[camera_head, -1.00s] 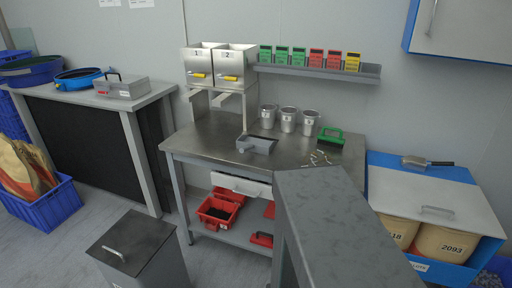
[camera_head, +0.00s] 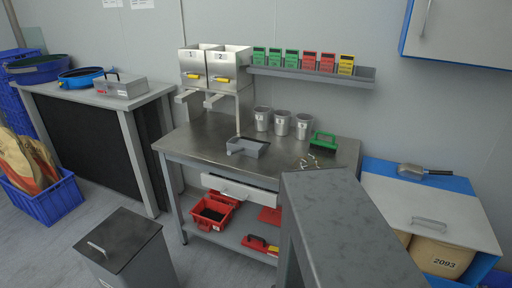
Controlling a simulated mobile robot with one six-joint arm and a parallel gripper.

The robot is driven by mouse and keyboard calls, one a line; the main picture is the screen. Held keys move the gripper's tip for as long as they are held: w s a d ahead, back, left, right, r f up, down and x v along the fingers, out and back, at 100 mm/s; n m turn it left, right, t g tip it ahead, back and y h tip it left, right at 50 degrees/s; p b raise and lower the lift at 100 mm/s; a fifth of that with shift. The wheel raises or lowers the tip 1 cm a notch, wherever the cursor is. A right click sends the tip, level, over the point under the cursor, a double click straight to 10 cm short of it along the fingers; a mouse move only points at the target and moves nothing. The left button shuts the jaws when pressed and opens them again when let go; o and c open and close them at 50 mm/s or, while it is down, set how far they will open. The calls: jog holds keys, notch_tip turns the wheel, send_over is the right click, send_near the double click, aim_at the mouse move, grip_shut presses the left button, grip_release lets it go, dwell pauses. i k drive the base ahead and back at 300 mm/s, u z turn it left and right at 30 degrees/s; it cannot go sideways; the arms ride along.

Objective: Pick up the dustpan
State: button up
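A grey, shallow open pan that looks like the dustpan (camera_head: 247,147) lies on the steel worktable (camera_head: 200,140), near its front edge and left of the middle. A thin post of the dispenser stand passes just behind it. A green hand brush (camera_head: 323,140) lies to its right, towards the table's right end. Small pale bits (camera_head: 309,161) are scattered in front of the brush. My gripper is not in view, so I cannot tell its state.
A grey countertop (camera_head: 345,230) juts into the front right, hiding the table's lower right. Three metal cups (camera_head: 282,123) stand behind the pan. Dispensers (camera_head: 215,67) rise at the table's back left. A lidded grey bin (camera_head: 125,245) stands front left. Floor shows beside it.

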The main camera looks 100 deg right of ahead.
aim_at(249, 146)
jog(key=z, duration=0.05)
jog(key=k, duration=2.1)
jog(key=z, duration=0.5)
jog(key=i, duration=1.15)
jog(key=u, duration=0.05)
